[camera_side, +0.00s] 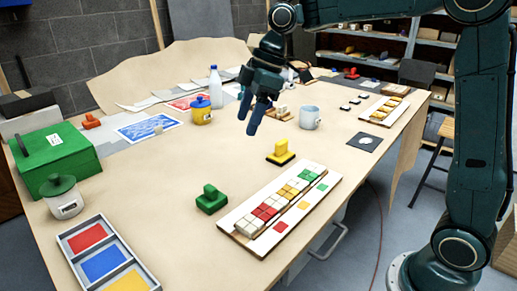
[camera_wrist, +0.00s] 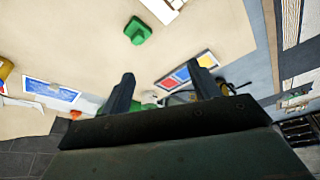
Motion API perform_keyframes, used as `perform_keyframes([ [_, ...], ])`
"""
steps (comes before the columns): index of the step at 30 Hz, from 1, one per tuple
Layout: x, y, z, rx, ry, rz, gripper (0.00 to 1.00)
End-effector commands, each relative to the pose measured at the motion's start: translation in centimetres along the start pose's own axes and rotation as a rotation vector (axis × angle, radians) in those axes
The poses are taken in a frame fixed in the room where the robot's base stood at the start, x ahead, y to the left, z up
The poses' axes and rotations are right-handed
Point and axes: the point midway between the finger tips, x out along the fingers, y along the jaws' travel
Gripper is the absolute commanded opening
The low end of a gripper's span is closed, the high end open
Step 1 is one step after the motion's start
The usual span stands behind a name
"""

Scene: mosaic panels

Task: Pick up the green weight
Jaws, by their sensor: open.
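The green weight (camera_side: 211,199) stands on the bare table near its front, left of the white mosaic panel; it is a block with a raised grip. It also shows in the wrist view, where the green weight (camera_wrist: 138,31) lies at the top, beyond my fingertips. My gripper (camera_side: 250,116) hangs in the air over the middle of the table, behind the green weight and well apart from it. In the wrist view my gripper (camera_wrist: 164,75) has its two fingers spread wide with nothing between them.
A yellow weight (camera_side: 281,153) on a dark base stands right of the green one. The mosaic panel (camera_side: 233,230) holds coloured tiles. A three-colour tray (camera_side: 70,238), a green box (camera_side: 55,155) and a lidded jar (camera_side: 64,204) stand left. A mug (camera_side: 309,118) and bottle (camera_side: 215,88) stand farther back.

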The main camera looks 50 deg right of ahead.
Motion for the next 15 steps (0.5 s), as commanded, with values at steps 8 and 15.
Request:
perform_keyframes([
  [8,4.1,4.4,-1.1,-0.201,0.005,-0.089,0.62],
  [15,8.0,7.5,-1.1,-0.376,0.021,-0.160,0.62],
])
